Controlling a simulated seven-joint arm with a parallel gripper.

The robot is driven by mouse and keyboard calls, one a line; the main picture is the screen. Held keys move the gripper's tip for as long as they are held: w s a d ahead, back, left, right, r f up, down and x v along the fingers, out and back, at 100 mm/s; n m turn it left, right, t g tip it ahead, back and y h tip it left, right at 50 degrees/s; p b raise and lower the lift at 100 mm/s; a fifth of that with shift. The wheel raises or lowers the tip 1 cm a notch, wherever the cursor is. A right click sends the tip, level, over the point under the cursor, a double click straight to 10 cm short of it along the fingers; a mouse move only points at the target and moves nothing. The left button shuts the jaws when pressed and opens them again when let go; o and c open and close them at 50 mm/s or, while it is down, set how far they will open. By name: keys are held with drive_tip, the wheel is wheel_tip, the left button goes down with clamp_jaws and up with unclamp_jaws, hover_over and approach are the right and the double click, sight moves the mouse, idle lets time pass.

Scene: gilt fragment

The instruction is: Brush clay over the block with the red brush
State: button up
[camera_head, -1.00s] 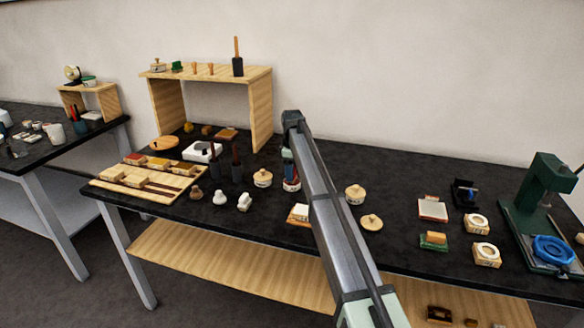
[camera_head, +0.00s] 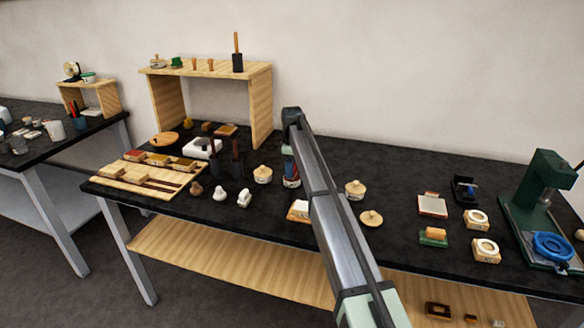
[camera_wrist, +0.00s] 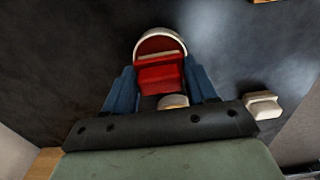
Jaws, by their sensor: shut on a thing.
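My gripper (camera_wrist: 166,88) points down, its blue fingers shut on a red piece (camera_wrist: 160,76) with a pale edge, which looks like the red brush. It is over or in a round pot (camera_wrist: 170,38) with a cream rim and red inside, likely the clay. I cannot tell whether the brush touches the clay. In the head view the pot (camera_head: 292,183) shows at the fingertips, left of my arm, which partly hides the gripper. A pale block on a wooden piece (camera_head: 299,210), likely the task's block, lies just in front, partly behind my arm.
Lidded pots stand left (camera_head: 263,174) and right (camera_head: 355,190) of my arm. Dark upright holders (camera_head: 238,170) and a wooden tray (camera_head: 150,175) are to the left. A green press (camera_head: 545,205) stands at the far right. Bare table lies behind the pots.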

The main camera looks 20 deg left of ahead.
drive_tip(key=shift+f, duration=0.5)
idle(1.2)
drive_tip(key=shift+r, duration=3.55)
drive_tip(key=shift+d, duration=0.1)
